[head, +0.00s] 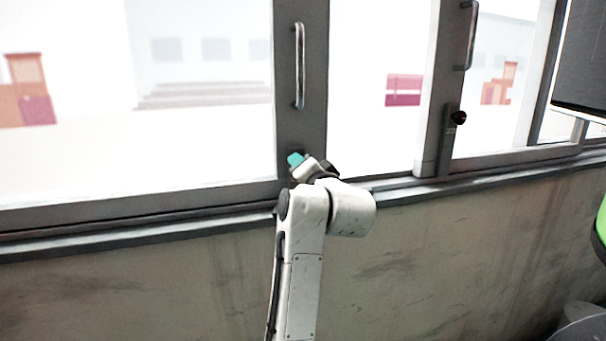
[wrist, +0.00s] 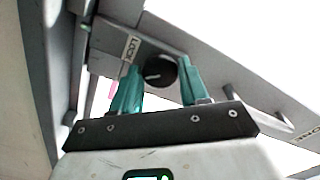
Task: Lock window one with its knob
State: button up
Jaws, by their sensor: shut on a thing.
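Window one's knob (wrist: 161,71) is round and black with a pale pointer mark toward the left in the wrist view. It sits on a grey window frame (wrist: 215,80), beside a white label reading LOCK (wrist: 132,48). A label ending in "ONE" (wrist: 308,134) is on the same frame at lower right. My gripper (wrist: 158,82) has teal fingers, one on each side of the knob, shut on it. In the head view my gripper (head: 296,160) is at the lower part of the middle window frame (head: 301,130), and my wrist hides the knob.
A metal handle (head: 299,66) stands on the frame above my gripper. A second frame at right carries another handle (head: 468,36) and a dark knob (head: 459,117). The sill (head: 130,237) runs below the windows. A green object (head: 601,230) is at the right edge.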

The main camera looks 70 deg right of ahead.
jog(key=shift+m+b, duration=1.05)
jog(key=shift+m, duration=2.65)
jog(key=o, duration=1)
